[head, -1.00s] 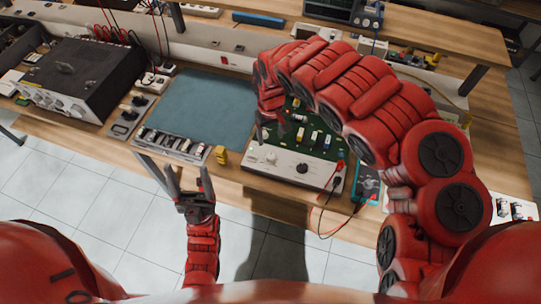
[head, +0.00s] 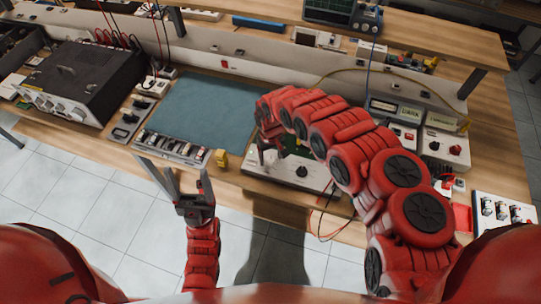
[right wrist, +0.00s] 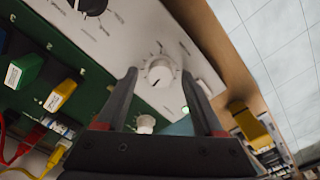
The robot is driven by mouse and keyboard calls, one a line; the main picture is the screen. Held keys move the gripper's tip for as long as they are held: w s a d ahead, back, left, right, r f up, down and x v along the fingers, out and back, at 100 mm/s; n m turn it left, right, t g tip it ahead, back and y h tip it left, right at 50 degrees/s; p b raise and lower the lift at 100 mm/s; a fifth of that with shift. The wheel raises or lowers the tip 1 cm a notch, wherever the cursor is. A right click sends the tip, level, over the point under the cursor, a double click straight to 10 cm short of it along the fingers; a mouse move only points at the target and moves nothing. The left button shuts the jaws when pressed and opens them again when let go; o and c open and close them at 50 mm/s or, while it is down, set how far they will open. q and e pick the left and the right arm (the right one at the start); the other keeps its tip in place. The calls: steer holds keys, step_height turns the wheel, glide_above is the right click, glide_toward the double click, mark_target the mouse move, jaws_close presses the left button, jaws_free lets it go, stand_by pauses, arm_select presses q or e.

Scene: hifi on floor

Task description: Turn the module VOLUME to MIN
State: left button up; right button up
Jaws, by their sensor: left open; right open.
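The module (head: 285,173) is a white front panel with a green circuit board behind it, at the front edge of the bench in the head view. In the right wrist view a white knob (right wrist: 158,72) with scale marks shows between my right gripper's fingertips, on the white panel (right wrist: 125,40). I cannot tell whether the fingers touch it, and its label is unreadable. My right gripper (head: 271,156) is open over the panel's left part; its fingers also show in the right wrist view (right wrist: 160,82). My left gripper (head: 177,170) is open and empty in front of the bench.
A black knob (right wrist: 92,5) and a small white knob (right wrist: 145,123) sit nearby on the module. A yellow piece (head: 220,158) stands left of it, beside a tray of parts (head: 175,148). A blue-green mat (head: 208,110) lies clear behind. Wires hang at the module's right.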

jaws_close()
